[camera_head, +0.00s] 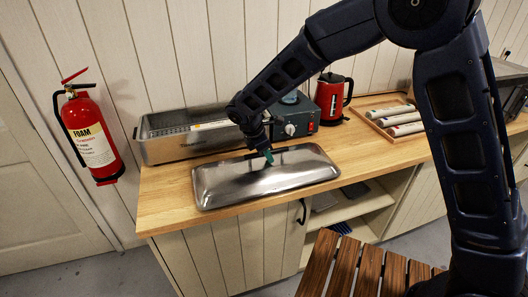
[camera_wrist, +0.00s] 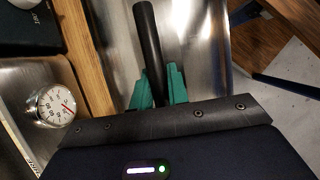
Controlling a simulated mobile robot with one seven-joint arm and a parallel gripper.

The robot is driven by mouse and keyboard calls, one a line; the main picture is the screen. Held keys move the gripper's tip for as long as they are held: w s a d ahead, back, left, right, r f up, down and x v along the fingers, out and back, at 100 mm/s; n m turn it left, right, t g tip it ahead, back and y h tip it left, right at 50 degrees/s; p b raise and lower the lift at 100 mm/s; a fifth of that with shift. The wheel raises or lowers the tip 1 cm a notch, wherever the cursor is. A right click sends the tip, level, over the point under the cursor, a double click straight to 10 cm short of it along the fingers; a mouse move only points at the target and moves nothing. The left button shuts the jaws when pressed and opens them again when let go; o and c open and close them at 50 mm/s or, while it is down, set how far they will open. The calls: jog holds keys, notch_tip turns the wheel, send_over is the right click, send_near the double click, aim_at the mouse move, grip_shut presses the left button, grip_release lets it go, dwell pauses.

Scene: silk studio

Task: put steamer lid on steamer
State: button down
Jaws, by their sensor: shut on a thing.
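The steamer lid (camera_head: 228,182) is a shallow rectangular steel cover at the front of the wooden counter, in front of the steamer. It looks flat; whether it touches the counter is unclear. My gripper (camera_head: 267,156) is over the lid's middle. In the wrist view, its green fingers (camera_wrist: 160,88) are shut on the lid's black bar handle (camera_wrist: 149,35), with the shiny lid (camera_wrist: 205,45) beneath. The steamer (camera_head: 165,150) is a long open steel tub against the wall, behind the lid, with a grey-green control box (camera_head: 305,120) at its right end.
A red kettle (camera_head: 333,98) and a wooden tray (camera_head: 374,116) of rolls stand right of the steamer. A dial gauge (camera_wrist: 50,105) shows at left in the wrist view. A fire extinguisher (camera_head: 91,140) hangs at left. A slatted wooden bench (camera_head: 345,265) stands below the counter (camera_head: 165,205).

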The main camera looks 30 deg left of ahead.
jog(key=shift+w+a, duration=0.4)
jog(key=shift+w, duration=0.05)
jog(key=shift+w+a+f, duration=0.2)
jog(key=shift+w+a, duration=0.3)
jog(key=shift+w+a+f, duration=0.2)
jog(key=shift+w+a, duration=0.25)
jog(key=shift+a, duration=0.05)
jog(key=shift+f, duration=0.35)
jog(key=c, duration=1.4)
grip_release()
jog(key=shift+o, duration=0.2)
